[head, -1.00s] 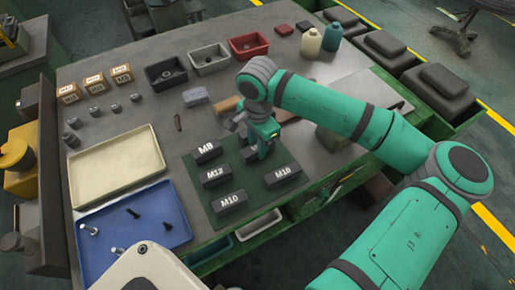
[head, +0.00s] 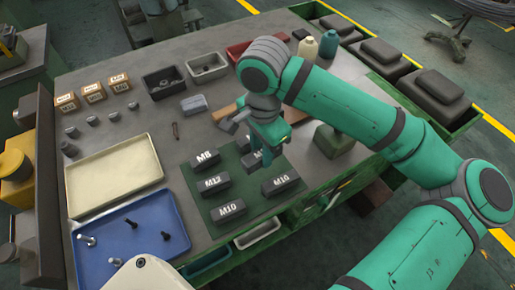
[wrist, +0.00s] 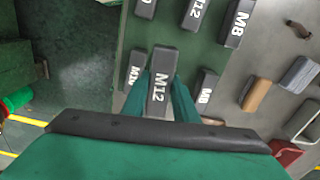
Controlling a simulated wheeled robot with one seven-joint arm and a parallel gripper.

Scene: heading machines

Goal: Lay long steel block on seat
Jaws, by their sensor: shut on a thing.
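My gripper (head: 265,148) is over the right part of the dark green mat (wrist: 150,35). In the wrist view its fingers (wrist: 160,95) are shut on a dark grey steel block marked M12 (wrist: 161,80). This block also shows in part beside the fingers in the head view (head: 252,160). It looks nearer the camera than the blocks marked M10 (wrist: 134,72) and M8 (wrist: 206,86) on either side. I cannot tell whether it touches the mat. More blocks marked M8 (head: 205,158), M12 (head: 215,183) and M10 (head: 230,210) stand in the left row.
Another marked block (head: 281,185) stands at the mat's near right. A cream tray (head: 112,178) and a blue tray (head: 150,235) with bolts lie left. Bare bench lies between tray and mat.

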